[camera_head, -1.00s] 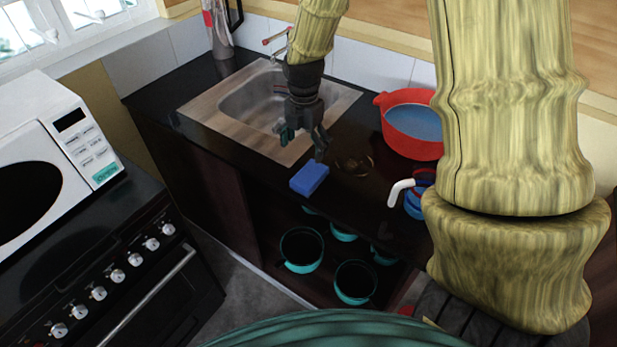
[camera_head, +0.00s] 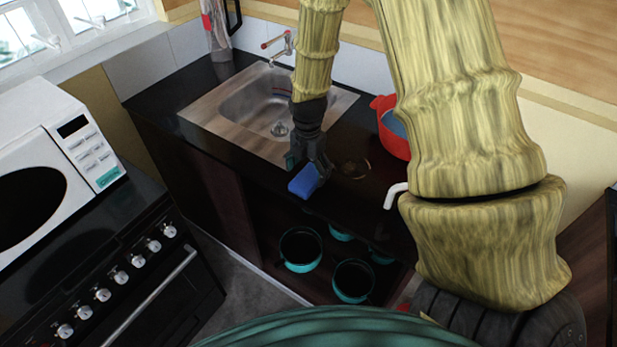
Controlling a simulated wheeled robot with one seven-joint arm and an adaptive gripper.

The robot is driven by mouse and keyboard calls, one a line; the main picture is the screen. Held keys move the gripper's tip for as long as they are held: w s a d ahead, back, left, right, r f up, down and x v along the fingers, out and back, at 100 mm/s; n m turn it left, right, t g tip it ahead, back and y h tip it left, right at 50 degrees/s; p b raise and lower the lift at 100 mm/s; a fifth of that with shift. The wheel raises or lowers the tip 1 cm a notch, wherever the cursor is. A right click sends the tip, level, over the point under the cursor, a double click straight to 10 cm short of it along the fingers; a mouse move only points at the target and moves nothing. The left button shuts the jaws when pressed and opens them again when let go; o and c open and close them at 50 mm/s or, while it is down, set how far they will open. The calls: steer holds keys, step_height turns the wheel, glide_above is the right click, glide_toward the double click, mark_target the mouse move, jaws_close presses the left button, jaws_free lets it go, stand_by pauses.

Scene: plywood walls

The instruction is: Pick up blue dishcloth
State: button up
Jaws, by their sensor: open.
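The blue dishcloth (camera_head: 303,183) is a small, block-like blue piece on the black worktop, near its front edge and in front of the sink. My gripper (camera_head: 308,172) points down right at the dishcloth. Its fingers are open, one at the cloth's left back and one over its right side, which is partly covered. I cannot tell whether the fingers touch the cloth.
The steel sink (camera_head: 232,103) lies behind and left. A red pot (camera_head: 391,136) stands to the right, partly hidden by my arm. A small brown round item (camera_head: 356,169) lies nearby. Teal pots (camera_head: 300,250) sit on the shelf below. A microwave (camera_head: 50,165) is at left.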

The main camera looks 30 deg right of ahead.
steer(key=shift+s+f+p, duration=0.1)
steer(key=shift+f+p, duration=0.35)
steer(key=shift+f, duration=1)
steer(key=c, duration=1.2)
steer(key=shift+r, duration=0.15)
step_height(320, 180, up, 2)
steer(key=shift+b, duration=0.8)
steer(key=s+a+r+b, duration=0.1)
steer(key=s+a, duration=0.2)
steer(key=s+a+b, duration=0.2)
steer(key=s+a, duration=0.2)
steer(key=s+a+r+b, duration=0.1)
steer(key=s+a+b, duration=0.1)
steer(key=s+a, duration=0.2)
steer(key=shift+s+a+r, duration=0.15)
steer(key=shift+a+r, duration=0.05)
steer(key=shift+r, duration=0.15)
